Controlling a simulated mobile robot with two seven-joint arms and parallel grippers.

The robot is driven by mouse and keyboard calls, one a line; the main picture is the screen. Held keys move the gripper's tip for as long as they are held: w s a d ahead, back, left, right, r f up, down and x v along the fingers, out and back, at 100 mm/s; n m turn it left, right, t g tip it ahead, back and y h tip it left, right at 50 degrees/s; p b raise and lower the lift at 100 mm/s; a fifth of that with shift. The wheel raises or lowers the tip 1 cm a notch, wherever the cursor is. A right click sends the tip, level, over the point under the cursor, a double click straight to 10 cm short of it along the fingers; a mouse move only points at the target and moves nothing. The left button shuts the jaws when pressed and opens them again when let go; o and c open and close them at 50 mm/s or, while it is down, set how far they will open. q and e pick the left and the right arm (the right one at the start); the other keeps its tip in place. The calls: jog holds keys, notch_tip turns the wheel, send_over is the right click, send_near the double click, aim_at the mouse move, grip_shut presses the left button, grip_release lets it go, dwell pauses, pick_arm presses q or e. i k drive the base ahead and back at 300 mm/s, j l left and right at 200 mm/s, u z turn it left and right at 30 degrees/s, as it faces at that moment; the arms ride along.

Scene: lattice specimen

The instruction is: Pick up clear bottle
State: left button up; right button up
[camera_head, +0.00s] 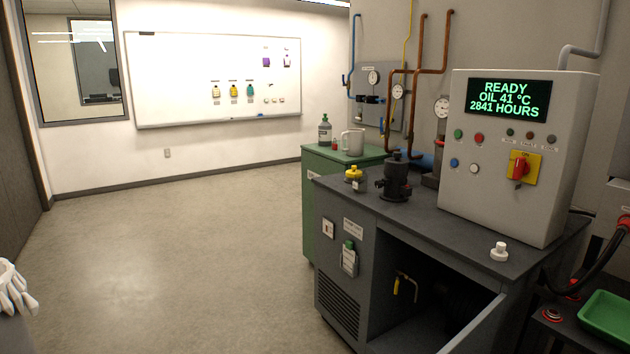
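A bottle with a green cap and a pale label (325,130) stands upright on the green cabinet at the back; its body looks greyish and partly see-through.
The grey bench (440,205) carries a yellow-capped container (354,174), a black pump-like fitting (395,180), a white cap (499,251) and a control box (510,190). A white jug (353,142) stands near the back bottle. A green tray (607,317) is lower right. Left floor is clear.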

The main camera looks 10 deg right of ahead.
aim_at(360, 184)
jog(key=i+j+u, duration=0.4)
jog(key=i+u, duration=0.35)
jog(key=i+j+z, duration=0.1)
jog(key=i+z, duration=0.2)
jog(key=i, duration=0.15)
jog(key=i+j+z, duration=0.15)
jog(key=i+z, duration=0.45)
jog(key=z, duration=0.15)
jog(key=i+z, duration=0.5)
jog(key=z, duration=0.25)
